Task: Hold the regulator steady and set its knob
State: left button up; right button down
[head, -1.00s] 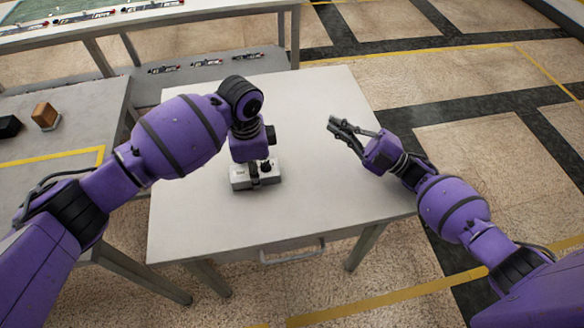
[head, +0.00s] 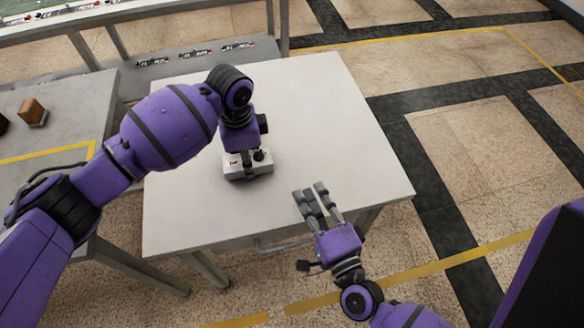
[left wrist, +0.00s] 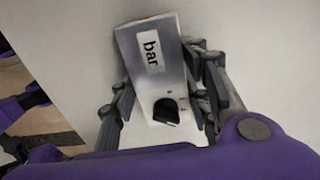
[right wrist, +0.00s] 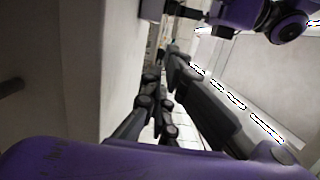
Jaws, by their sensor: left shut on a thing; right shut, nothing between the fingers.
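The regulator (head: 240,172) is a small pale grey box on the white table, with a black knob (head: 259,155) on its top right. In the left wrist view the regulator (left wrist: 146,62) carries a "bar" label and has a dark opening near its lower end. My left gripper (head: 247,158) comes down from above and is shut on the regulator, its fingers along both sides. The arm hides part of the box in the head view. My right gripper (head: 311,192) is shut and empty, over the table's front right part, apart from the regulator and knob.
The white table (head: 330,110) is mostly bare, with a handle (head: 283,246) at its front edge. A side table (head: 60,130) at the left holds a brown block (head: 32,112). A rear shelf (head: 200,62) holds several small parts. Floor is open at right.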

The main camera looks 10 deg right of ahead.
aim_at(258, 155)
jog(key=w, duration=0.3)
jog(key=w+a, duration=0.1)
jog(key=w, duration=0.5)
jog(key=shift+w+a, duration=0.3)
jog(key=shift+w, duration=0.05)
jog(key=shift+w+a, duration=0.55)
jog(key=shift+a, duration=0.25)
jog(key=shift+w+a, duration=0.55)
jog(key=shift+a, duration=0.2)
